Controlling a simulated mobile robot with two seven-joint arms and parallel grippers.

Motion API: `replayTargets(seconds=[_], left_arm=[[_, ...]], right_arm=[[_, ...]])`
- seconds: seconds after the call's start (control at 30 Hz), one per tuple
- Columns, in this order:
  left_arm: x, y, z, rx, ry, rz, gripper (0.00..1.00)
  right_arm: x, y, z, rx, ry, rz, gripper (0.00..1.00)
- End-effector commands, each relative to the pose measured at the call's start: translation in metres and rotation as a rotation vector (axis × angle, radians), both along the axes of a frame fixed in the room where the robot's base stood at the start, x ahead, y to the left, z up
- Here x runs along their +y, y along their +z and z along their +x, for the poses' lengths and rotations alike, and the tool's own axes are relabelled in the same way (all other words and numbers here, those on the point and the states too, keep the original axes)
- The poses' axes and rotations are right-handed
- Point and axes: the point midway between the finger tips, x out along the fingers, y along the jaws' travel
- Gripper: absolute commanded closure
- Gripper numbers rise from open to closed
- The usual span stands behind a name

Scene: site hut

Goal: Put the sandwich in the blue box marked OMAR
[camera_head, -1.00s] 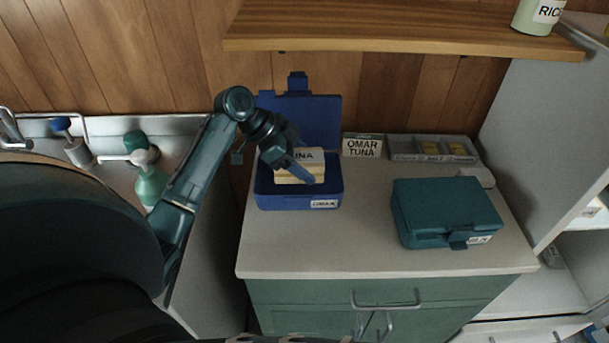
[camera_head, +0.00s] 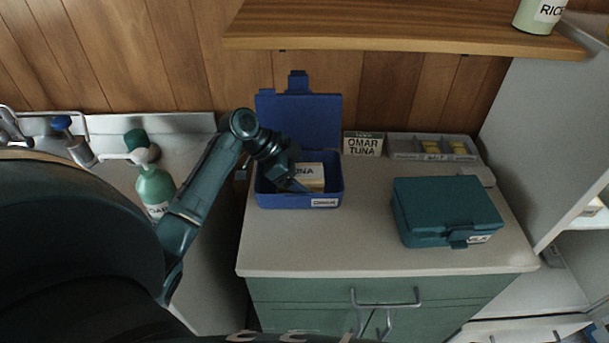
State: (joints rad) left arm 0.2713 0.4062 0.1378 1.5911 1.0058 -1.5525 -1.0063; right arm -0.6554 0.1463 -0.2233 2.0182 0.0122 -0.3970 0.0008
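The blue box (camera_head: 270,200) stands on the counter with its lid (camera_head: 318,122) raised; its small front label is blurred and seems to read OMAR. The sandwich (camera_head: 312,172), a pale block with a partly covered label ending in "NA", sits low inside the box, toward its right half. My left gripper (camera_head: 296,181) reaches down into the box and overlaps the sandwich's left side. One finger shows clearly; the other is hidden, so I cannot tell whether it still grips the sandwich. My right gripper is not in view.
A closed teal box (camera_head: 445,208) stands on the right of the counter (camera_head: 330,245). An "OMAR TUNA" card (camera_head: 363,144) and a grey compartment tray (camera_head: 405,147) are behind. A shelf (camera_head: 390,28) overhangs the back. A green soap bottle (camera_head: 155,186) is by the sink.

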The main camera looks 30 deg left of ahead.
Motion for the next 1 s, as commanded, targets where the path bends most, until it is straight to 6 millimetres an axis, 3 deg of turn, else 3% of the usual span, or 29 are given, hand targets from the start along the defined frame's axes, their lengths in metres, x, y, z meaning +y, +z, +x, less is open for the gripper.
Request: replayTargets(seconds=[0.43, 1.0], left_arm=[[0.005, 0.009, -0.002, -0.001, 0.001, 0.002, 0.17], [0.062, 0.087, -0.04, -0.001, 0.0, 0.002, 0.17]], right_arm=[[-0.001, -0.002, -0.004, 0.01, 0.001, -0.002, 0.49], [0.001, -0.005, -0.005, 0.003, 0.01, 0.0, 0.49]])
